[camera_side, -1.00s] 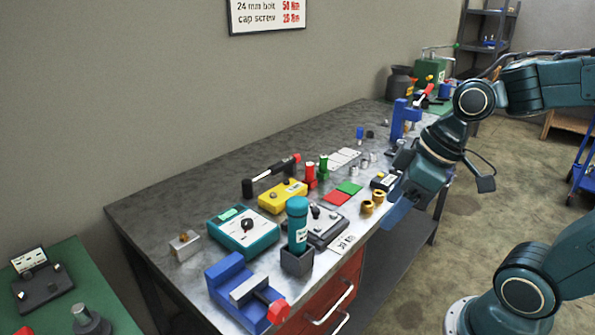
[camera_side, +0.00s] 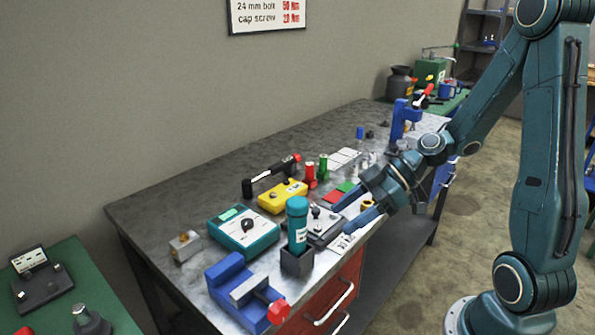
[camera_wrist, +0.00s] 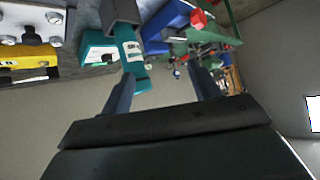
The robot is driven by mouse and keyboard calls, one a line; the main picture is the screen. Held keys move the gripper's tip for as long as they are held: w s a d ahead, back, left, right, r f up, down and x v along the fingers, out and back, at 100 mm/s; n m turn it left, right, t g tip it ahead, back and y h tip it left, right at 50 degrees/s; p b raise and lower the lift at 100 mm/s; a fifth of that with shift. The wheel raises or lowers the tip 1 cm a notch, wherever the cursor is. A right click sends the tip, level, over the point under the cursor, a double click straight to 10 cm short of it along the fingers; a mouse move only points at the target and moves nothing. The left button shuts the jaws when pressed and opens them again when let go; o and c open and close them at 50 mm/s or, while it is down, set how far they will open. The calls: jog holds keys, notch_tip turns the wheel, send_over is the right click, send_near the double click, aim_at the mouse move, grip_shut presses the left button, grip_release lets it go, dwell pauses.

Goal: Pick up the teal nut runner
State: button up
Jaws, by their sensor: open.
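The teal nut runner (camera_side: 298,221) stands upright in a dark square holder (camera_side: 297,261) near the front edge of the bench. It has a white label on its side. My gripper (camera_side: 339,222) is open and empty, to the right of the nut runner, its two fingers pointing toward it. A gap remains between the fingertips and the nut runner. In the wrist view the nut runner (camera_wrist: 131,55) shows beyond the left finger of my gripper (camera_wrist: 162,80), apart from it.
A blue vise (camera_side: 236,291) with a red end stands left of the holder. A teal box (camera_side: 262,238) with a dial and a yellow box (camera_side: 283,196) lie behind it. A grey tray (camera_side: 322,238) is beside the holder. Bare bench shows at the back left.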

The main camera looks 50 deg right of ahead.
aim_at(290, 244)
jog(key=d+t, duration=0.1)
jog(key=w+d+t, duration=0.1)
jog(key=w+d+t+y, duration=0.1)
jog(key=d, duration=0.1)
jog(key=shift+w, duration=0.25)
jog(key=shift+x, duration=4.3)
jog(key=shift+w+r, duration=0.1)
jog(key=shift+w, duration=0.05)
jog(key=shift+x, duration=2.55)
